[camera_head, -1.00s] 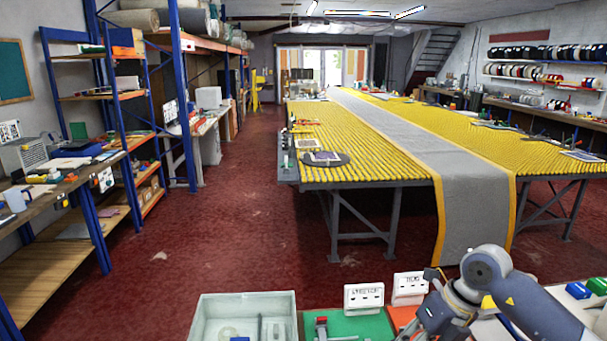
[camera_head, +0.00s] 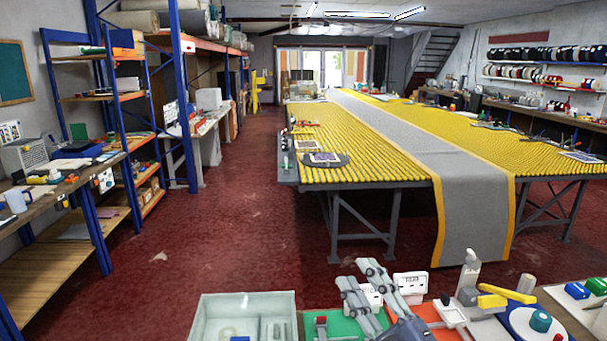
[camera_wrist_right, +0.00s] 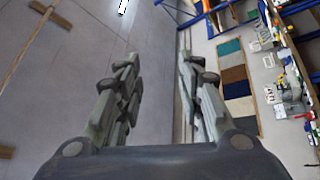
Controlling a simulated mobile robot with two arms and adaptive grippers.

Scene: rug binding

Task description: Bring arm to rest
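My right gripper (camera_head: 357,273) stands at the bottom centre of the head view, over the near bench. Its two grey fingers point up and are spread apart with nothing between them. The right wrist view shows the same open fingers (camera_wrist_right: 160,85), with only distant surfaces beyond them. The gripper partly hides the left white labelled box and the green mat (camera_head: 340,323) behind it. My left arm and gripper are not in view.
The near bench holds a clear bin (camera_head: 207,318), a white labelled box (camera_head: 411,284), a bottle (camera_head: 469,269), a yellow-handled tool (camera_head: 507,293) and a blue block (camera_head: 578,290). Beyond a stretch of red floor (camera_head: 220,260) stands the long table with a grey runner (camera_head: 470,200).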

